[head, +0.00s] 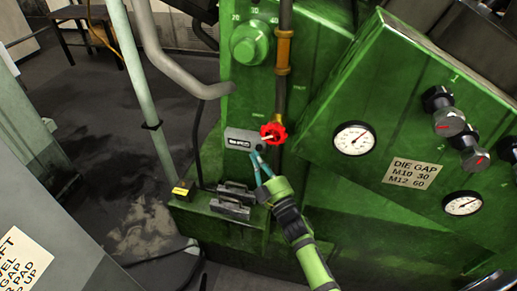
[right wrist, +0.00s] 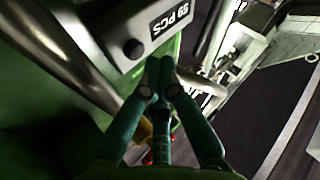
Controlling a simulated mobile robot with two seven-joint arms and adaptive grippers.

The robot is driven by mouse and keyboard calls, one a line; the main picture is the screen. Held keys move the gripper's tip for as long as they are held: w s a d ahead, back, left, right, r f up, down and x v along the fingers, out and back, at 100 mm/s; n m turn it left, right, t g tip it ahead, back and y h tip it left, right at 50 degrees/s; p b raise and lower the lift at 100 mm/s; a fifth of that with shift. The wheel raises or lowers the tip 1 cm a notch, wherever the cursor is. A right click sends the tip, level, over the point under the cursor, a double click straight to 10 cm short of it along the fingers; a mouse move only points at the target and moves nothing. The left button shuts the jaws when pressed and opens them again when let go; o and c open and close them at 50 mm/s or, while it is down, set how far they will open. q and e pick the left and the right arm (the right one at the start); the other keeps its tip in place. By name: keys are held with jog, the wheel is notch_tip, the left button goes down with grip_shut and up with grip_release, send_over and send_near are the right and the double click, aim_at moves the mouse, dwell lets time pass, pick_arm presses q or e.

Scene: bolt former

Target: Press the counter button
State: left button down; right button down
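The counter (head: 240,139) is a small grey box with a dark display on the green machine, left of a red handwheel. In the right wrist view the counter (right wrist: 122,22) shows its display (right wrist: 170,17), with a number and "PCS" upside down, and a round black button (right wrist: 133,48). My right gripper (head: 257,153) is just below the counter's right end. In the wrist view its teal fingertips (right wrist: 160,62) are together, with nothing seen between them, a little right of the button and apart from it in the picture. My left gripper is not in view.
The red handwheel (head: 273,133) is close beside the fingertips. A vertical pipe (head: 283,60) runs above it. Grey boxes (head: 232,200) sit on a ledge below. A gauge panel (head: 415,172) stands at the right. The floor (head: 95,130) at the left is open.

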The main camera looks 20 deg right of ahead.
dwell(0.5)
jog(key=shift+w+d, duration=0.25)
jog(key=shift+w, duration=0.1)
jog(key=shift+w+d+b, duration=0.2)
jog(key=shift+w+b, duration=0.15)
dwell(0.6)
jog(key=shift+s, duration=0.1)
dwell(0.4)
jog(key=shift+s+a+p, duration=0.35)
jog(key=shift+s+a, duration=0.1)
jog(key=shift+s, duration=0.15)
jog(key=s+a, duration=0.1)
jog(key=s+a+p, duration=0.1)
jog(key=s, duration=0.2)
jog(key=shift+s+a+p, duration=0.1)
jog(key=shift+a+p, duration=0.2)
jog(key=shift+a, duration=0.1)
